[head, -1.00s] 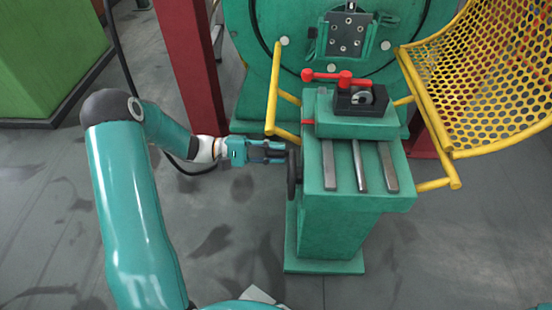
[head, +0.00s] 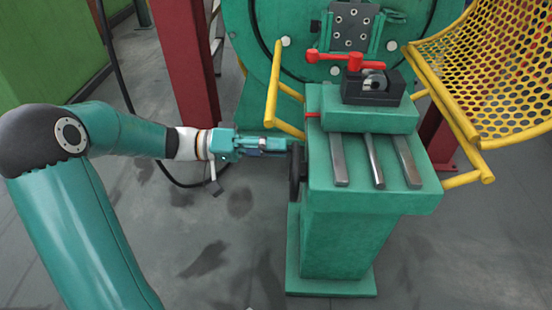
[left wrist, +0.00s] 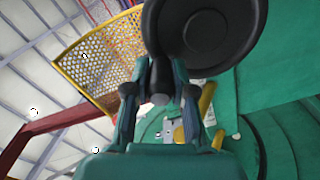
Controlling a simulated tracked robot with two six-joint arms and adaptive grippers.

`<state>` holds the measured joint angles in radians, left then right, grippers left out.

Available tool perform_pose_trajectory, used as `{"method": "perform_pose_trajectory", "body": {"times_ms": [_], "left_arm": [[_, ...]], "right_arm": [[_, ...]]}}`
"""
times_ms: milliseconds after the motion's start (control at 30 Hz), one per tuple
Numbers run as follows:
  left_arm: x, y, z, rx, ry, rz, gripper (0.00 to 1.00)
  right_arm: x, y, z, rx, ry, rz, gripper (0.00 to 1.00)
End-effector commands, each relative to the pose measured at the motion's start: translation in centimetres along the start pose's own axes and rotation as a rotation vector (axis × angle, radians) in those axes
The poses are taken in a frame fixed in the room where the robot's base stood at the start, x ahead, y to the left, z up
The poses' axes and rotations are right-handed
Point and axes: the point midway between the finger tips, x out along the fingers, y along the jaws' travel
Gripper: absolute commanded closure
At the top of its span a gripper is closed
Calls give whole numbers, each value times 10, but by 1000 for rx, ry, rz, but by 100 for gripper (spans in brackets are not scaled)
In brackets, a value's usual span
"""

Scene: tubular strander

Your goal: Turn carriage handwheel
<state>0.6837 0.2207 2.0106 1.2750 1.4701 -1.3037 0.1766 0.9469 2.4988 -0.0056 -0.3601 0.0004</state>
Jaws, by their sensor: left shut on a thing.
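The black carriage handwheel (head: 295,175) is on the left side of the green carriage stand (head: 345,225), seen nearly edge-on in the head view. In the left wrist view the round dark handwheel (left wrist: 205,30) fills the top, with a black handle (left wrist: 160,82) standing out from it toward the camera. My left gripper (head: 284,147) reaches in from the left at the upper part of the wheel. In the left wrist view its fingers (left wrist: 158,90) are on both sides of the handle and shut on it. My right gripper is not in view.
A red lever (head: 335,58) and a black clamp block (head: 373,86) sit on top of the carriage. A yellow bar frame (head: 274,90) stands close beyond my left gripper. A yellow mesh guard (head: 500,70) is at the right. A red post (head: 188,80) rises behind my arm.

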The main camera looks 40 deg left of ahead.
Motion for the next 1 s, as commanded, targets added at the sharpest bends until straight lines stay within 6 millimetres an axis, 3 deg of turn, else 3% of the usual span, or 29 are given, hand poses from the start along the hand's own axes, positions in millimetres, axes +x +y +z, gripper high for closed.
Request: {"method": "perform_pose_trajectory", "body": {"times_ms": [33, 233, 1000], "left_arm": [[0, -2, 4, 50, 3, 0, 100], [0, 6, 12, 234, 1, 0, 100], [0, 8, 54, 956, -5, -1, 100]], "right_arm": [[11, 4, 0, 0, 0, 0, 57], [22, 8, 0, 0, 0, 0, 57], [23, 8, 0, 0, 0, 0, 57]]}}
